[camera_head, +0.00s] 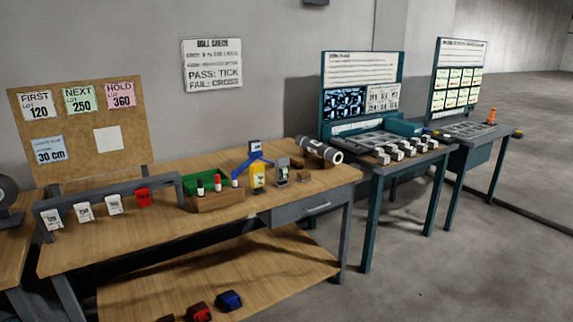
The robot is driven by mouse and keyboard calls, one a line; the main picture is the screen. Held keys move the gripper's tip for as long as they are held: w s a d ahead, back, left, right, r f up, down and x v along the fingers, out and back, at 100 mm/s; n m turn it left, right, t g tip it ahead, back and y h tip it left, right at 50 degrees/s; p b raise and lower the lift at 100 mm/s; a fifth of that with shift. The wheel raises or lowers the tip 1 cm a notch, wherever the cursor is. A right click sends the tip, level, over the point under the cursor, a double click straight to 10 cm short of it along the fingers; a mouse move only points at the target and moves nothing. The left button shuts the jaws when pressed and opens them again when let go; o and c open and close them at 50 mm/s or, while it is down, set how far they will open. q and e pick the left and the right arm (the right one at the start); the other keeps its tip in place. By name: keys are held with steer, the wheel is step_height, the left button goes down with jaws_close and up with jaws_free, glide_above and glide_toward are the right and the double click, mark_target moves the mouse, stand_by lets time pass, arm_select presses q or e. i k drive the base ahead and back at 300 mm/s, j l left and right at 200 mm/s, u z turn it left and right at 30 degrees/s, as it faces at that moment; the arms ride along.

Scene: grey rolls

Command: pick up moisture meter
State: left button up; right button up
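A small yellow upright device (258,176) stands on the wooden workbench (225,220), right of the middle. It looks like a handheld meter and may be the moisture meter. A grey upright device (282,173) stands just to its right and could also be a meter; the labels are too small to read. A blue-topped stand (254,155) is directly behind the yellow device. Neither of my grippers shows in the head view, and nothing is seen touching either device.
A wooden tray (220,199) with marker-like bottles and a green bin (205,181) stand left of the devices. A grey roll (318,151) and small brown blocks lie to the right. A grey rail with hanging tags (105,195) is at left. The bench's front strip is clear.

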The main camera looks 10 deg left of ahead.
mark_target(257, 171)
steer(key=i, duration=0.65)
steer(key=i+j+z, duration=0.1)
steer(key=i, duration=0.55)
steer(key=i+j, duration=0.1)
steer(key=i, duration=0.55)
steer(key=i+j+z, duration=0.1)
steer(key=i, duration=0.55)
steer(key=i+j, duration=0.1)
steer(key=i, duration=0.55)
steer(key=j+u, duration=0.2)
steer(key=u, duration=0.3)
steer(key=j+u, duration=0.25)
steer(key=u, duration=0.2)
steer(key=k, duration=0.05)
